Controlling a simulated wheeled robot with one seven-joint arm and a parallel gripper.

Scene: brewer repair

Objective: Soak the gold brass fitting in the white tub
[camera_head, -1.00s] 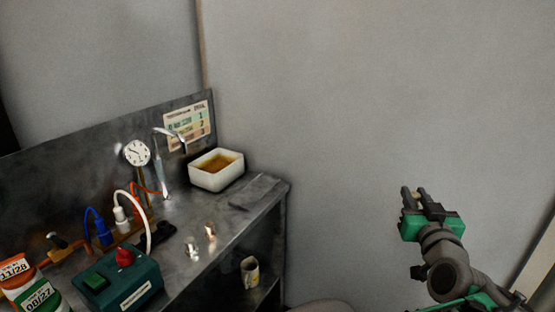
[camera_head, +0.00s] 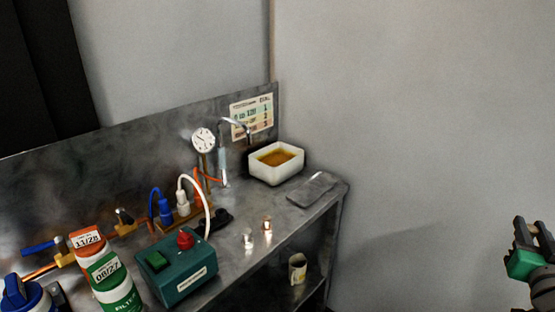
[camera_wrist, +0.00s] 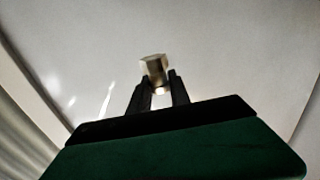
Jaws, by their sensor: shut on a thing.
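The white tub (camera_head: 275,178) stands at the far right end of the metal bench in the head view, with amber liquid (camera_head: 277,157) in it. My gripper (camera_head: 527,226) is at the right edge of the head view, in the air well to the right of the bench and apart from the tub. In the wrist view my gripper (camera_wrist: 160,97) is shut on a small, dull gold fitting (camera_wrist: 153,68), which stands out at the fingertips. The fitting itself is hard to make out in the head view.
A green box (camera_head: 177,270) and bottles stand nearer.

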